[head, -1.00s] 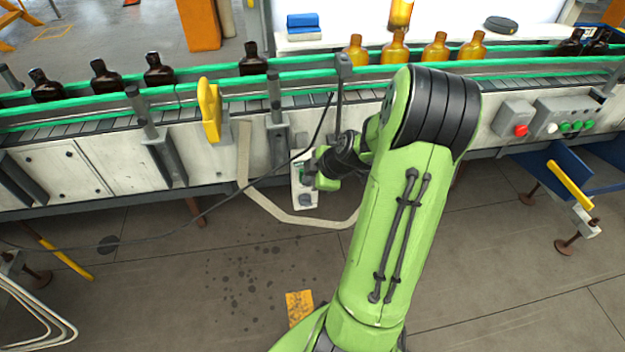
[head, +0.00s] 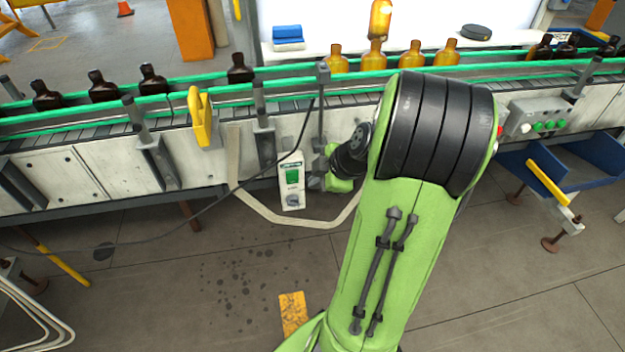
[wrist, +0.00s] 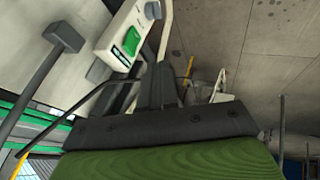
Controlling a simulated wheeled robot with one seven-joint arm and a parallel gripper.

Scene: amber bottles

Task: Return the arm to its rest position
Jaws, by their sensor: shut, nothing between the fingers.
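My green arm (head: 375,250) rises from the bottom of the head view and bends at a black-banded joint in front of the conveyor. The forearm is mostly hidden behind that joint. My wrist parts show left of it, low in front of the conveyor's side. In the wrist view my gripper (wrist: 160,85) is shut and empty, its dark fingers together.
The conveyor (head: 90,145) crosses the view with green rails. Dark bottles (head: 103,87) stand at left, amber bottles (head: 411,56) near the middle; one amber bottle (head: 381,18) appears above another. A yellow bracket (head: 199,118) and posts stick out. Blue bins (head: 590,165) are at right.

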